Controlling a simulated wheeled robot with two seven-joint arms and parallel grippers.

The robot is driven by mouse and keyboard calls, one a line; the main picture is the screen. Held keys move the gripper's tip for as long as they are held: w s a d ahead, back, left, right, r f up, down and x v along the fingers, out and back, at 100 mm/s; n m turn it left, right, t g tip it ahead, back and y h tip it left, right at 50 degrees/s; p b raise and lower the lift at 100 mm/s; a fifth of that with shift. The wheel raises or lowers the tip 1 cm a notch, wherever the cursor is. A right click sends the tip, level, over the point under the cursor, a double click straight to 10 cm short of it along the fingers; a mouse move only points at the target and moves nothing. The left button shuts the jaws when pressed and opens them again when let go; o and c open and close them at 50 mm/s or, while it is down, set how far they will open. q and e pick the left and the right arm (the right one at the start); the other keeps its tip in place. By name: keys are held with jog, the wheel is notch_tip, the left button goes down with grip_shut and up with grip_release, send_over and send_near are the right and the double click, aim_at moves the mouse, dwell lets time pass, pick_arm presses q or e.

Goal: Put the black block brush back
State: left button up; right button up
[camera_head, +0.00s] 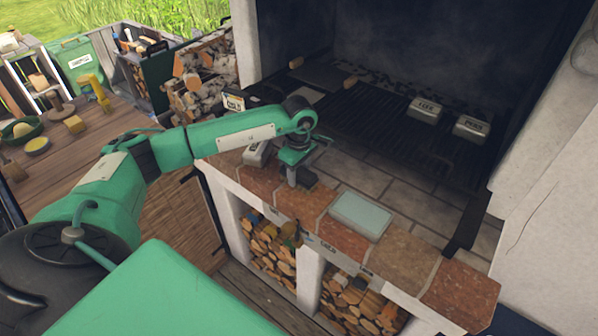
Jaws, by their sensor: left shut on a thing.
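My left arm reaches in from the left over the brick ledge (401,258) in front of the grill. My left gripper (298,178) points down at the ledge and is shut on a small dark block, which I take to be the black block brush (306,180). The block is low over the bricks or touching them; I cannot tell which. Its bristles are not visible, and the gripper hides part of it. My right gripper is not in view.
A pale rectangular tray (360,215) lies on the ledge to the right of the gripper. A grey block (257,153) is to its left. Two labelled blocks (425,110) (472,128) rest on the dark grill. Log cubbies (270,247) open below the ledge.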

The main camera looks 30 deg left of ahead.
pick_arm(q)
jog(key=shift+f+b, duration=0.15)
jog(key=shift+b, duration=0.15)
dwell(0.4)
jog(key=shift+f, duration=0.1)
dwell(0.6)
jog(key=o, duration=1)
jog(key=shift+b, duration=0.3)
jog(key=shift+r, duration=0.45)
notch_tip(320, 180, up, 13)
jog(key=b, duration=0.3)
jog(key=shift+b, duration=0.35)
